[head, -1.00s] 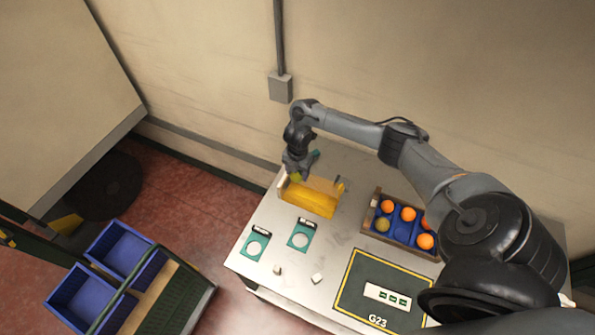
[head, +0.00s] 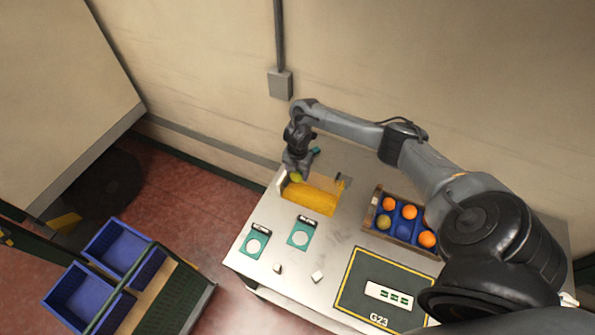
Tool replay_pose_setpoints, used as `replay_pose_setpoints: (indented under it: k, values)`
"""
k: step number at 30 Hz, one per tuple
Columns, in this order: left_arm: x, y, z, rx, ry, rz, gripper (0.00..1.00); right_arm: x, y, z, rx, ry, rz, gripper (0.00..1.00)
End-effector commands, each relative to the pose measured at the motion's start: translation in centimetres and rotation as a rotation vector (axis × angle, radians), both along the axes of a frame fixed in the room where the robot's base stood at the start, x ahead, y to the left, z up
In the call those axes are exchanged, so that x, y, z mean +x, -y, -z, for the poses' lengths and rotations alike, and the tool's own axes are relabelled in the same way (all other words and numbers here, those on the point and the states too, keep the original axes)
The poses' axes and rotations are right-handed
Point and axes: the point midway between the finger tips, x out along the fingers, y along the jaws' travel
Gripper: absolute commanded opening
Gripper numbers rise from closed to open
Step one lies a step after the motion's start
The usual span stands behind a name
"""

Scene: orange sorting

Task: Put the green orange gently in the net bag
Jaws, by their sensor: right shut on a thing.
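My right gripper (head: 296,174) is shut on a green orange (head: 297,178), a small yellow-green round thing at its fingertips. It is just above the back left end of the yellow net bag (head: 311,198). The net bag lies in a holder on the table. The gripper and arm hide part of the orange, and I cannot tell whether the orange touches the bag. My left gripper is not in view.
A blue-lined crate (head: 376,243) with several oranges, one of them greenish (head: 383,222), stands right of the bag. Two green-and-white scales (head: 303,233) and two small white blocks (head: 318,277) lie in front. Blue bins (head: 118,249) stand off the table at left.

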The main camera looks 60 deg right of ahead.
Motion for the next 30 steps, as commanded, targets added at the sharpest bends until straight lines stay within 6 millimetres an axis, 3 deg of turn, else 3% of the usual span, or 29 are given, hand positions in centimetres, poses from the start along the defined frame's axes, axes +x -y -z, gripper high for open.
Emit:
replay_pose_setpoints:
  k: [30]
  values:
    - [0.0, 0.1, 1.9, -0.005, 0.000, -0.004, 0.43, 0.0, 0.0, 2.5, 0.000, 0.000, 0.000, 0.26]
